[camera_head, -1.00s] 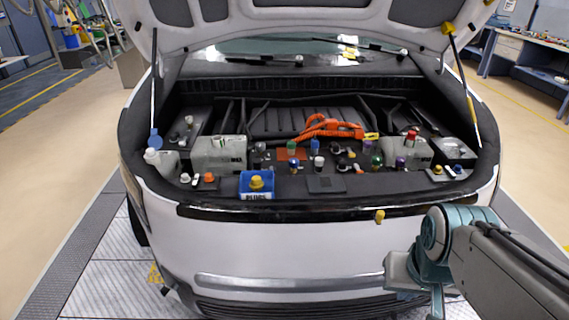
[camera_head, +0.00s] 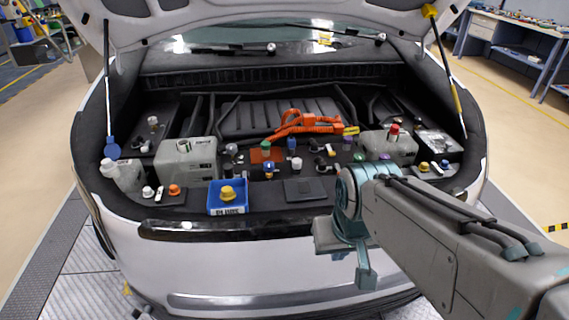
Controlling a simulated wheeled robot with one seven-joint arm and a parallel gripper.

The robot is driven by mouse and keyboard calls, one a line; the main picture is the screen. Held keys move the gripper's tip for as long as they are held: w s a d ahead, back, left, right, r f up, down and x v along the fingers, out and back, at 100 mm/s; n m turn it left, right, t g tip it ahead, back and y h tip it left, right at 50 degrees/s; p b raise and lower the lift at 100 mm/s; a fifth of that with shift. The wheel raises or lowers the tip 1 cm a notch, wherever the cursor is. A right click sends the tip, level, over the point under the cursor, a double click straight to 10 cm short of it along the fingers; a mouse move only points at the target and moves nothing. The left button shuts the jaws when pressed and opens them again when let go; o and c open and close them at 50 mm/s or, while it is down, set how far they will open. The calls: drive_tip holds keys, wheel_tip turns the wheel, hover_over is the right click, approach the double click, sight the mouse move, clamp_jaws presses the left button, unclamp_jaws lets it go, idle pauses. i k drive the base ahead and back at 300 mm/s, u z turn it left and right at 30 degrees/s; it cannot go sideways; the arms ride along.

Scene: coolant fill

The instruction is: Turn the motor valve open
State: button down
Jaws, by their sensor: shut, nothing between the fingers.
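The open front bay of a white car holds several small coloured caps and knobs. Among them are a green one (camera_head: 265,147), a blue one (camera_head: 291,145), a white one (camera_head: 297,164) and a purple one (camera_head: 347,143). I cannot tell which of these is the motor valve; no label is readable there. My gripper (camera_head: 366,277) is shut and empty, pointing down in front of the car's front edge, below and right of the caps. My arm hides part of the bay's right front.
A blue bin (camera_head: 228,196) with a yellow plug stands at the bay's front. Grey tanks stand left (camera_head: 186,160) and right (camera_head: 388,147), the right one red-capped. Orange cables (camera_head: 310,123) lie behind. The raised hood's struts (camera_head: 108,90) flank the bay.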

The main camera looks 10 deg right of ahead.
sight(231, 148)
drive_tip(key=k, duration=0.5)
drive_tip(key=u, duration=1.8)
drive_tip(key=i, duration=1)
drive_tip(key=z, duration=2.15)
drive_tip(key=i, duration=0.5)
